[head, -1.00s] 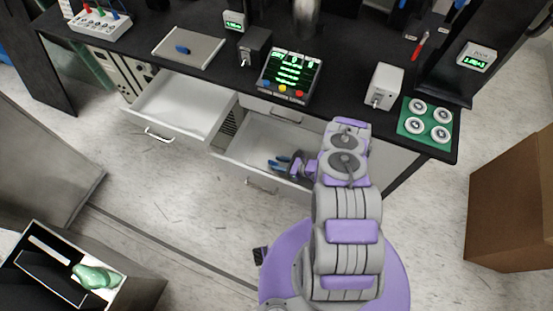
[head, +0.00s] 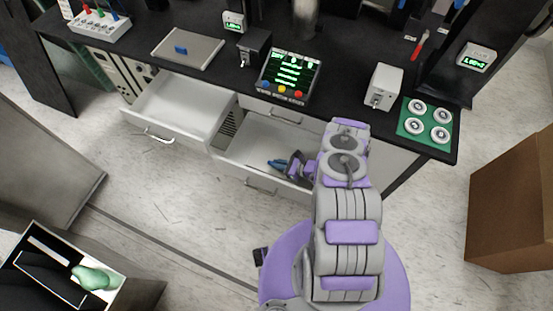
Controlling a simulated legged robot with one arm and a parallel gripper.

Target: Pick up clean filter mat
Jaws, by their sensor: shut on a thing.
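My gripper (head: 288,165) reaches into the open right drawer (head: 236,151) under the bench. Its jaws are shut on a small blue part (head: 276,163), which looks like the handle of the clean filter mat. The mat's body is hard to tell from the pale drawer floor, and my arm hides the drawer's right side. A flat grey panel (head: 205,52) with a similar blue handle lies on the bench at the left.
The left drawer (head: 180,105) is open and looks empty. The bench top (head: 335,75) holds a lit control box (head: 287,75), a white box (head: 384,86) and a green plate with round discs (head: 425,121). An open bin (head: 65,265) with a green lump stands lower left. A brown box (head: 515,200) stands right.

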